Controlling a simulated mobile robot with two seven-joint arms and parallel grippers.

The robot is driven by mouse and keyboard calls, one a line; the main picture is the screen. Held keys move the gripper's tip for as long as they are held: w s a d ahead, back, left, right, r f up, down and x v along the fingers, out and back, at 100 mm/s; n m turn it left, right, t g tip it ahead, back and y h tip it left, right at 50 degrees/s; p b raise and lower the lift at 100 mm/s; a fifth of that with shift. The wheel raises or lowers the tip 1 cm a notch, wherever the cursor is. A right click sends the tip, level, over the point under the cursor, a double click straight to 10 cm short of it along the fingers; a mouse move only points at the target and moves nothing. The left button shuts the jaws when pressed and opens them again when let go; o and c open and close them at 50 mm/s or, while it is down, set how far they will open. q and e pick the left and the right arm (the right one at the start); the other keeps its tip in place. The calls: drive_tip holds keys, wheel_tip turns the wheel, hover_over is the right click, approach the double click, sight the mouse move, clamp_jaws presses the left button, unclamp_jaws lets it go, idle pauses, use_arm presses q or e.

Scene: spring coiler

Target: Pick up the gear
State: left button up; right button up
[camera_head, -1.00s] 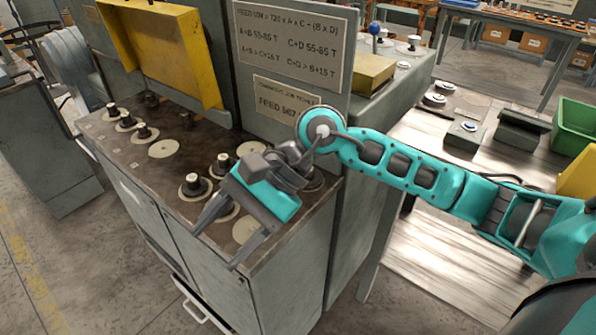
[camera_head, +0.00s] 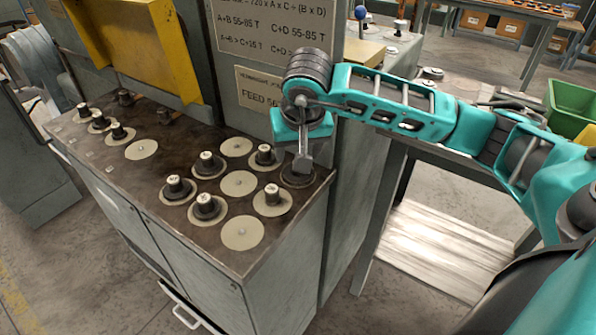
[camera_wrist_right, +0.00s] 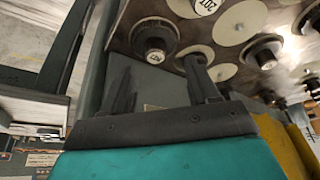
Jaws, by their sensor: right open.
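Several gears with dark, labelled hubs stand on pale discs on the dark cabinet top, among them a gear at the front (camera_head: 206,207), one at the right (camera_head: 272,197) and one behind it (camera_head: 264,155). A dark round piece (camera_head: 298,180) sits at the top's right end, partly hidden by my right gripper (camera_head: 302,166). My right gripper is open and empty, pointing down above that end. In the right wrist view, a dark gear with a labelled hub (camera_wrist_right: 155,45) shows beyond and between the open fingertips (camera_wrist_right: 162,82). Which gear the task means I cannot tell. My left gripper is out of view.
Bare pale discs (camera_head: 242,233) lie among the gears. A tall grey panel with a feed sign (camera_head: 258,90) stands close behind my right gripper. A yellow cover (camera_head: 140,45) hangs over the back left. A green bin (camera_head: 572,105) is at the far right.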

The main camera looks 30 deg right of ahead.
drive_tip(key=x, duration=0.5)
drive_tip(key=shift+d+f, duration=0.1)
drive_tip(key=shift+d, duration=0.25)
drive_tip(key=shift+s, duration=0.1)
clamp_jaws()
